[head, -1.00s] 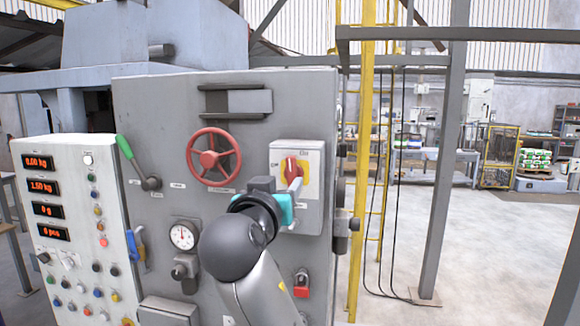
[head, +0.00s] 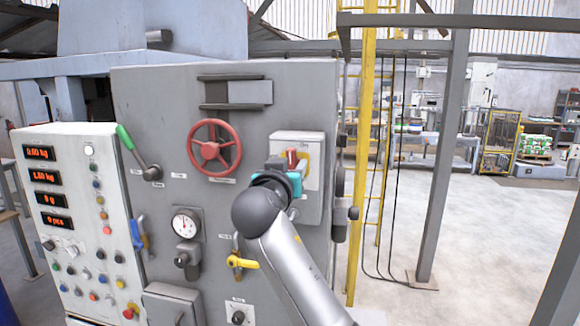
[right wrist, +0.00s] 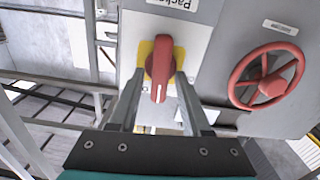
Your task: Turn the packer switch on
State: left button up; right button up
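The packer switch is a red rotary knob (right wrist: 160,68) on a yellow plate (right wrist: 147,50) in the right wrist view, where its label reads upside down and partly cut off. The knob's white mark points down in that view. In the head view the red knob (head: 291,157) shows on a pale box at the right of the grey cabinet, partly hidden by my gripper. My right gripper (right wrist: 161,78) is open, with one finger on each side of the knob and small gaps visible. It also shows in the head view (head: 292,172). My left gripper is out of view.
A red handwheel (head: 215,148) and a green-handled lever (head: 139,153) sit left of the switch. A yellow valve handle (head: 243,262) is below, near my right arm. A white button console (head: 80,220) stands at left; a yellow post (head: 363,150) rises at right.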

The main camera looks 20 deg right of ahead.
grip_shut()
jog(key=shift+m+b, duration=0.5)
jog(key=shift+b, duration=0.4)
jog(key=shift+o, duration=1.3)
grip_release()
jog(key=shift+s, duration=0.1)
